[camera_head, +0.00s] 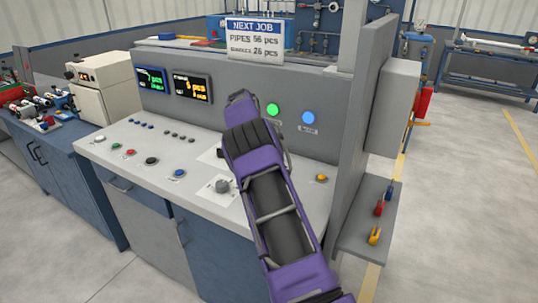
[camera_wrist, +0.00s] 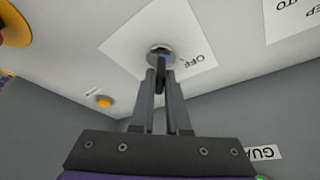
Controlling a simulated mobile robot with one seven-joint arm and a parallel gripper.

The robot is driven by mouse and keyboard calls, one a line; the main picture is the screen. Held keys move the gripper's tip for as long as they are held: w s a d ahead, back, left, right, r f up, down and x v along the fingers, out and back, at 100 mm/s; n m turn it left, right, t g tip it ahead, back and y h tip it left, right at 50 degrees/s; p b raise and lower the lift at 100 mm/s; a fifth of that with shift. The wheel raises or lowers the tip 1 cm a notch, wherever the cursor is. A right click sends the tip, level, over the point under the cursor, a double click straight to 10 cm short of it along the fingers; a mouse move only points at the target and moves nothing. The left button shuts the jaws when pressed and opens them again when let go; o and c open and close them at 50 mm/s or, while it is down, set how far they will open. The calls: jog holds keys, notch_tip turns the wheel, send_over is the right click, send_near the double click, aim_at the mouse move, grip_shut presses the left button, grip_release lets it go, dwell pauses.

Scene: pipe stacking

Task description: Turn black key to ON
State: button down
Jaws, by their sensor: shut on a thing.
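In the wrist view, the black key (camera_wrist: 161,64) stands in a round silver lock on a white plate (camera_wrist: 136,40). The word OFF is printed on the plate beside the lock, upside down in this view. My gripper (camera_wrist: 162,74) has its two fingertips shut on the black key at the lock. The key's exact angle is hard to tell because the fingers cover part of it. In the head view, my purple arm reaches over the grey console (camera_head: 205,208) and hides the key and the fingertips.
The console top holds several buttons, a grey knob (camera_head: 222,186) and a yellow button (camera_head: 321,178). Two screens, a green light (camera_head: 273,109) and a blue light (camera_head: 308,118) are on its back panel. A grey side wall (camera_head: 357,130) rises to the right of my arm.

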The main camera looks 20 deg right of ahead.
jog(key=shift+m, duration=0.5)
jog(key=c, duration=0.9)
grip_release()
jog(key=v, duration=0.7)
jog(key=shift+r, duration=0.25)
jog(key=shift+w+a, duration=0.1)
jog(key=shift+w, duration=0.05)
